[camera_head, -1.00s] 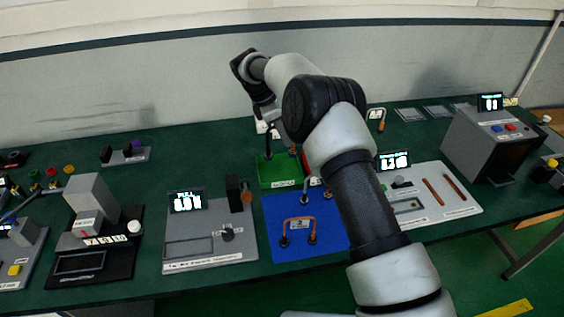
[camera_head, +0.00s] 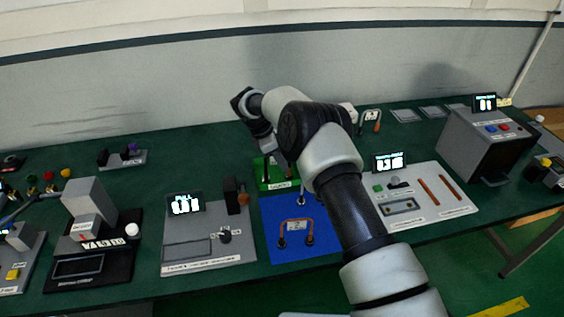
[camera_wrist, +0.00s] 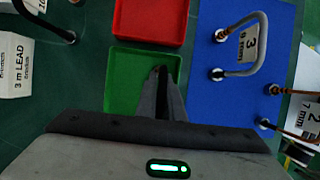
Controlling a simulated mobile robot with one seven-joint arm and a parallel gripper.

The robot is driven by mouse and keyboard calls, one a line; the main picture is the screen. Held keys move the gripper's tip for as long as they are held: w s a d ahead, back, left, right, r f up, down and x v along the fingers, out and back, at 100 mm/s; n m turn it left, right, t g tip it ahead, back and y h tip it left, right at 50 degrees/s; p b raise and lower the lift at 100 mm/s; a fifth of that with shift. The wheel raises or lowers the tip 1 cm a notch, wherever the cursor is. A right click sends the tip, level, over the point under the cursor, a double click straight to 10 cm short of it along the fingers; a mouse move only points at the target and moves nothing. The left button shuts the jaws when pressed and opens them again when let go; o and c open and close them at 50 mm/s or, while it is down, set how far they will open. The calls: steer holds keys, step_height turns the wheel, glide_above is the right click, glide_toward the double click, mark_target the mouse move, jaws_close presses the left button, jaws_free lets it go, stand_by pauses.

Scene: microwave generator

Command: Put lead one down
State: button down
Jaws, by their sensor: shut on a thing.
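My gripper (camera_wrist: 162,78) is shut, pointing down over the green tray (camera_wrist: 117,90) in the wrist view. A small dark brownish tip shows between the fingertips; the rest of what it holds is hidden by the fingers, and I cannot read a number on it. In the head view, my gripper is low at the green tray (camera_head: 262,184), partly hidden by my arm. A grey lead numbered 3 (camera_wrist: 262,50) and a copper lead numbered 2 (camera_wrist: 290,132) stand on the blue mat (camera_wrist: 210,105).
The red tray (camera_wrist: 150,18) adjoins the green one. A white box marked LEAD (camera_wrist: 18,75) is at the left of the wrist view. Grey instrument panels (camera_head: 190,240) flank the blue mat. A grey cabinet (camera_head: 470,150) stands at the right.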

steer(key=c, duration=1.9)
jaws_free()
steer(key=shift+o, duration=0.2)
steer(key=shift+r+p, duration=0.25)
steer(key=shift+p, duration=0.15)
steer(key=shift+a+r+b, duration=0.2)
steer(key=shift+r+b, duration=0.1)
steer(key=v, duration=1.1)
steer(key=shift+s+r+b, duration=0.1)
steer(key=shift+b, duration=0.2)
